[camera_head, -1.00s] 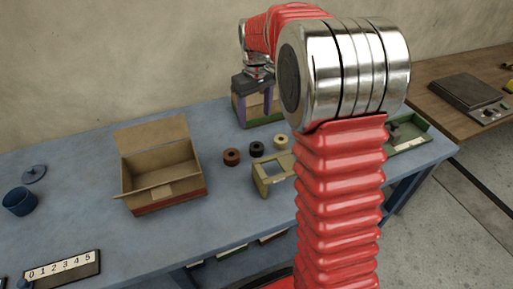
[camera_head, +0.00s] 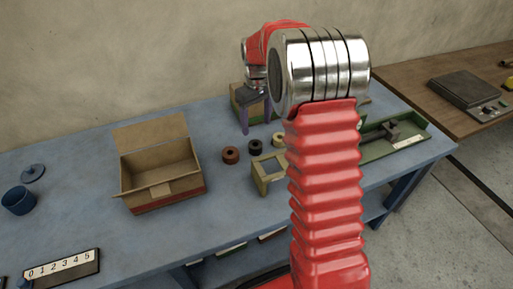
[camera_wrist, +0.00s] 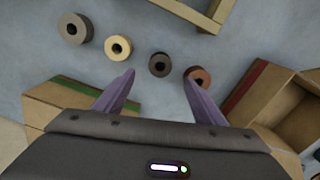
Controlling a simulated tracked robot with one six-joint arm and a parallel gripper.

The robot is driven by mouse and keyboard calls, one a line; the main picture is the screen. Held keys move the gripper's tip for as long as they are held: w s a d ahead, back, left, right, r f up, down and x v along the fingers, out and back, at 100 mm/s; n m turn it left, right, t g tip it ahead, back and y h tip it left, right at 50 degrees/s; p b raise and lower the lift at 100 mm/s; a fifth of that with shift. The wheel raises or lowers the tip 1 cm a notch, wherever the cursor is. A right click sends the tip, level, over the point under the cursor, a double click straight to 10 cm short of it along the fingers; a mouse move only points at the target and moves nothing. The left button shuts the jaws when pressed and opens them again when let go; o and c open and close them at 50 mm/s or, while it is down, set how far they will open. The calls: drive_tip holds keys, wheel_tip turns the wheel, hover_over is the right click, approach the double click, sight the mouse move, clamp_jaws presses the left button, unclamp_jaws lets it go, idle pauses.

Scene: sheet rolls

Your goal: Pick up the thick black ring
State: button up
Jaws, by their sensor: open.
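The black ring (camera_head: 255,147) lies on the blue table between the red-brown ring (camera_head: 231,155) and the cream ring (camera_head: 278,140). In the wrist view the black ring (camera_wrist: 160,65) shows between and just beyond my fingertips, with its dark hole facing up. My gripper (camera_head: 256,120) has two purple fingers pointing down, above the table behind the rings. In the wrist view my gripper (camera_wrist: 159,77) is open and empty, with the red-brown ring (camera_wrist: 199,74) close by the right fingertip.
A grey ring (camera_wrist: 74,28) lies past the cream one. An open cardboard box (camera_head: 165,188) stands left of the rings. A beige frame (camera_head: 267,178) stands in front of them. A green-edged box (camera_head: 239,100) stands behind my gripper. A green tray (camera_head: 408,140) is at the right.

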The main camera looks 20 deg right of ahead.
hover_over(255, 144)
drive_tip(key=shift+s+d+f, duration=0.1)
drive_tip(key=shift+f, duration=1.15)
drive_tip(key=shift+s+d+f, duration=0.1)
drive_tip(key=shift+f, duration=1.15)
drive_tip(key=shift+f, duration=0.1)
drive_tip(key=shift+w+a+f, duration=0.15)
drive_tip(key=shift+f, duration=2.35)
drive_tip(key=shift+c, duration=0.3)
drive_tip(key=c, duration=1)
drive_tip(key=shift+c, duration=0.6)
drive_tip(key=shift+r, duration=0.1)
wheel_tip(255, 144, up, 10)
